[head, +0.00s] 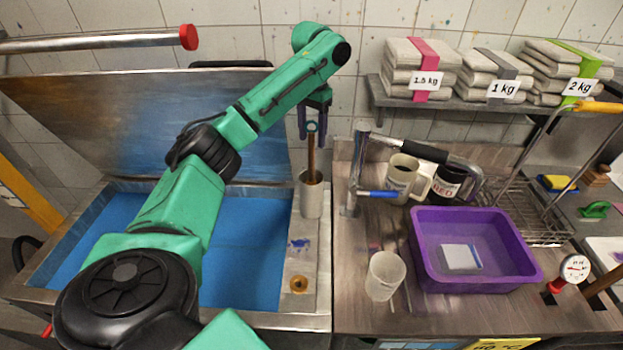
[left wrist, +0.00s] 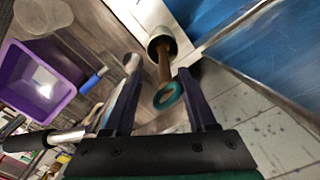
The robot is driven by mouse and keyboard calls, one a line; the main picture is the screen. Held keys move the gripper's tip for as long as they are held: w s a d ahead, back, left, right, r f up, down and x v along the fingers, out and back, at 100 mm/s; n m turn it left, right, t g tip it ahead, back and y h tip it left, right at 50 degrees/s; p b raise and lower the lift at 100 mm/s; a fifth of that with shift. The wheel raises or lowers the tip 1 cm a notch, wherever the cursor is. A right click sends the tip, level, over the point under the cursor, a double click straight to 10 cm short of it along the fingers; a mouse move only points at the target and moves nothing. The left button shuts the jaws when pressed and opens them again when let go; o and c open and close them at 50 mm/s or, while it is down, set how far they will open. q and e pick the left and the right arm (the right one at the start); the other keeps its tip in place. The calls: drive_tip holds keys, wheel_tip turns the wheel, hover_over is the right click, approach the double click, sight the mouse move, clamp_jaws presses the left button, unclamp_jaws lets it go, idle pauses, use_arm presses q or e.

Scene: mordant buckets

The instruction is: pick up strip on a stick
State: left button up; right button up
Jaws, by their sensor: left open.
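The strip on a stick (head: 311,158) stands upright in a grey metal cup (head: 311,196) on the ledge beside the blue vat. It is a brown stick with a teal ring at its top. In the left wrist view the stick (left wrist: 164,68) leans out of the cup (left wrist: 161,42), its ring toward my fingers. My left gripper (head: 314,125) is open just above the cup, its fingers around or beside the ring in the head view. In the left wrist view my left gripper (left wrist: 168,88) has the ring between its fingers, with gaps. My right gripper is not in view.
A metal tap (head: 354,170) stands close right of the cup.

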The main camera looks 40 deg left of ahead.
sight(311, 152)
use_arm(q)
drive_tip(key=f, duration=0.2)
drive_tip(key=w+f, duration=0.1)
drive_tip(key=shift+a+f, duration=0.25)
drive_tip(key=shift+a, duration=0.15)
wheel_tip(311, 152, down, 2)
drive_tip(key=shift+a+f+p, duration=0.1)
drive_tip(key=shift+f+p, duration=0.15)
drive_tip(key=shift+p, duration=0.65)
drive_tip(key=shift+s+f, duration=0.2)
drive_tip(key=shift+f, duration=0.05)
drive_tip(key=shift+s+d, duration=0.15)
drive_tip(key=shift+d, duration=0.05)
clamp_jaws()
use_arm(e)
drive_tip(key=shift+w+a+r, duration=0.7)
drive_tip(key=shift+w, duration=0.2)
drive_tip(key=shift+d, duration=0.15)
